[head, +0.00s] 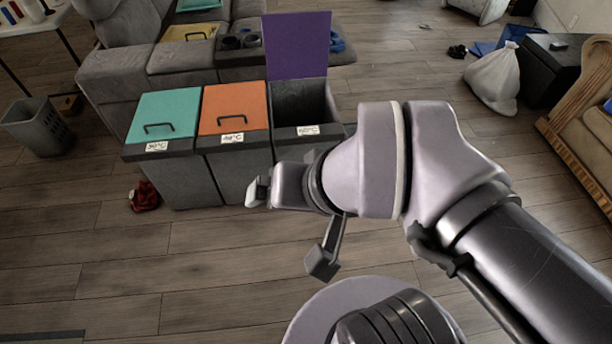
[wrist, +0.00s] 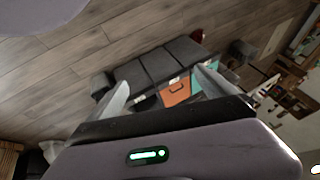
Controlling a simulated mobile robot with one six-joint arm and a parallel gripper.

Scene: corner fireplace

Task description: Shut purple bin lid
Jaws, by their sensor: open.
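The purple lid (head: 298,45) stands upright, hinged open at the back of the right-hand bin (head: 300,106). That bin's dark inside shows, and its front label reads 60°C. My gripper (head: 258,191) is in front of the bins in the head view, lower than their tops and apart from the lid. In the wrist view my gripper (wrist: 163,80) is open, with nothing between its fingers. The row of bins shows beyond the fingers there; I cannot make out the purple lid in that view.
The teal lid (head: 164,116) and orange lid (head: 233,108) beside it are shut, each with a dark handle. A grey sofa (head: 120,72) stands behind the bins. A white bag (head: 494,82) and a grey basket (head: 40,127) stand apart. The wooden floor in front is mostly clear.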

